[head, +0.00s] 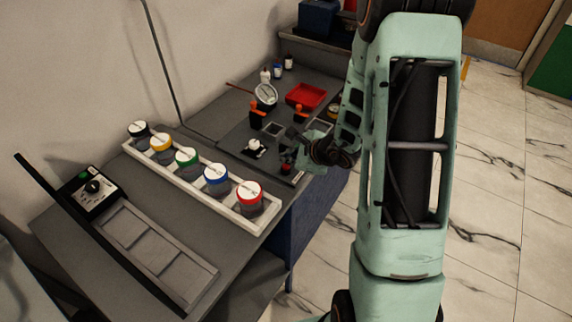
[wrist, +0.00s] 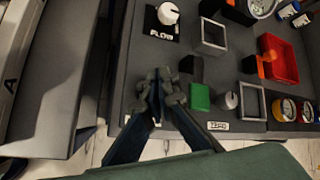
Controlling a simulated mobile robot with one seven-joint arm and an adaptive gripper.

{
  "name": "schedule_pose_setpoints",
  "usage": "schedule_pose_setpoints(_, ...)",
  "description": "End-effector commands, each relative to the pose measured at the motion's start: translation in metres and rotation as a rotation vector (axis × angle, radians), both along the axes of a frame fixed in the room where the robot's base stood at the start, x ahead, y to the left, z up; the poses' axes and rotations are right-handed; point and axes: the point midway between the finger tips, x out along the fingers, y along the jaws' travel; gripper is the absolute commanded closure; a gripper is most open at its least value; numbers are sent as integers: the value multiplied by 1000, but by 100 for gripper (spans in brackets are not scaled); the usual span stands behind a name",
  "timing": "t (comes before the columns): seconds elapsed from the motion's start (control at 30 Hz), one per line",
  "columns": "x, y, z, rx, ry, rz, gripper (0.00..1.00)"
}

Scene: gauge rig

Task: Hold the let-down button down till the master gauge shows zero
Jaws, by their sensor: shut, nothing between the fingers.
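The master gauge appears to be the large tilted white dial (head: 265,94) at the back of the dark rig panel. Its reading is too small to make out, and the wrist view shows only part of a dial (wrist: 262,6) at its top edge. A small red button (head: 287,168), likely the let-down button, sits near the panel's front edge. My gripper (head: 288,154) is shut and empty, low over that part of the panel. In the wrist view my gripper (wrist: 158,92) covers the button, so I cannot tell whether it touches or presses it.
A white FLOW knob (wrist: 167,14) stands beside my gripper. A white rack (head: 225,203) of several coloured gauges lies left. A black control box (head: 92,190) stands beyond it.

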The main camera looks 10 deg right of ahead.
Motion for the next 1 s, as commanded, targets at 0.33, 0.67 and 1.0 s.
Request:
schedule_pose_setpoints(0.33, 0, 0, 0, 0, 0, 0, 100)
schedule_pose_setpoints(0.67, 0, 0, -8, -1, -1, 0, 100)
schedule_pose_setpoints(1.0, 0, 0, -8, 0, 0, 0, 100)
